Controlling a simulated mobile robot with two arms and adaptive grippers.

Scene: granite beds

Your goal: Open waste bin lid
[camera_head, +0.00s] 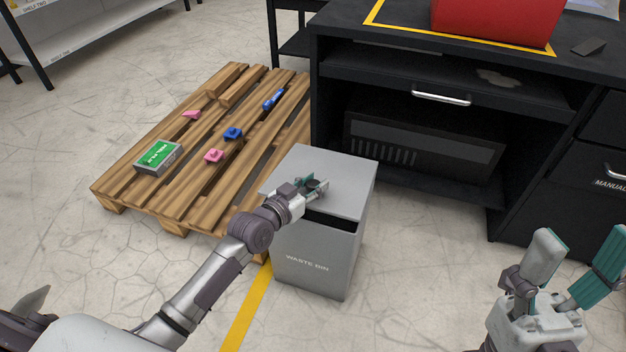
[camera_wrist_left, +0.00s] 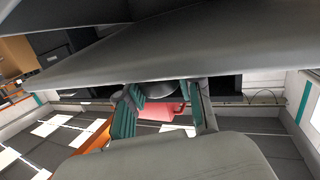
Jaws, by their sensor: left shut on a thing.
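My left gripper (camera_head: 313,186) is at the lid's front part, shut on a small dark round knob. The knob (camera_wrist_left: 158,90) also shows between the teal finger pads in the left wrist view, below a broad grey surface. My right gripper (camera_head: 582,248) is open and empty at the lower right, away from the bin.
A wooden pallet (camera_head: 185,180) left of the bin holds a green-topped box (camera_head: 158,156), pink and blue pieces, and a blue tool. The dark workbench (camera_head: 410,65) behind the bin carries a red box (camera_head: 495,20). Floor is clear in front.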

